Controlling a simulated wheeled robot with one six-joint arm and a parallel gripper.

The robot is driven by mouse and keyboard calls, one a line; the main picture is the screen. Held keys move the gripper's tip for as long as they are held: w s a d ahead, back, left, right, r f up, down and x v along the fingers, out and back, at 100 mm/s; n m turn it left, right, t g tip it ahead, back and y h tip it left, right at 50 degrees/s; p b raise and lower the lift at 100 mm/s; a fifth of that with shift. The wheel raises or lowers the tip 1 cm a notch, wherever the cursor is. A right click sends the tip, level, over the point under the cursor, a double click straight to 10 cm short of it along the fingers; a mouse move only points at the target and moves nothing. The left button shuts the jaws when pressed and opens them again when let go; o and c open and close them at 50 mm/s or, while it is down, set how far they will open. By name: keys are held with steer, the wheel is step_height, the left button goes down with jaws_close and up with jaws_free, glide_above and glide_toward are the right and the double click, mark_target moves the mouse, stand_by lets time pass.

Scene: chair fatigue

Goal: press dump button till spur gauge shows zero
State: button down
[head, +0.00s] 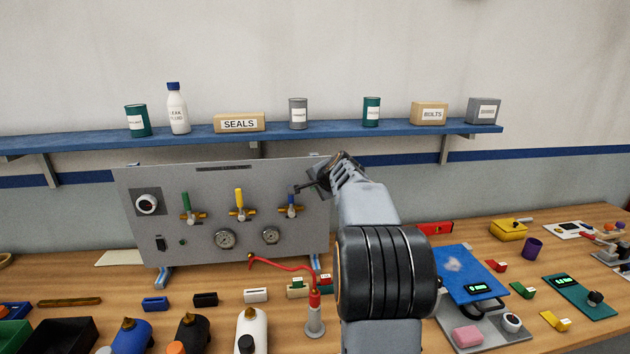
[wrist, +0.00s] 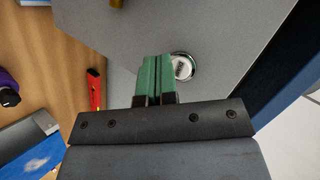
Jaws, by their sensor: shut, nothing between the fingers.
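The grey test panel (head: 205,215) stands on the bench with green, yellow and blue valve handles. My gripper (head: 318,183) is at the panel's upper right, right of the blue handle (head: 291,199). In the wrist view its green fingertips (wrist: 155,78) are together and empty. The head view hides this button behind my gripper.
A red hose (head: 275,263) hangs in front of the panel's lower right. A blue shelf (head: 345,134) with cans and boxes runs above. Bottles (head: 252,330) and small parts crowd the bench front.

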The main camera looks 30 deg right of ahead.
steer(key=shift+s+a+b, duration=0.3)
steer(key=shift+s+b, duration=0.1)
steer(key=shift+s, duration=0.25)
steer(key=shift+s+a+b, duration=0.35)
steer(key=shift+s, duration=0.35)
steer(key=shift+s+a+b, duration=0.3)
steer(key=shift+s+b, duration=0.1)
steer(key=shift+s, duration=0.25)
steer(key=s+a+f+n+g+y, duration=0.1)
steer(key=s+a+f+n+g, duration=0.4)
steer(key=f, duration=0.4)
steer(key=s+a+f+n, duration=0.3)
steer(key=s+a+n, duration=0.2)
steer(key=s+a, duration=0.4)
steer(key=s+a+f+n+g, duration=0.1)
steer(key=s+a+f+n, duration=0.2)
steer(key=s+a+n, duration=0.3)
steer(key=s+a, duration=0.3)
steer(key=a, duration=0.2)
steer(key=shift+s+a+f+n+g+y, duration=0.2)
steer(key=shift+a+n+g+y, duration=0.1)
steer(key=shift+y, duration=0.1)
steer(key=shift+d, duration=0.1)
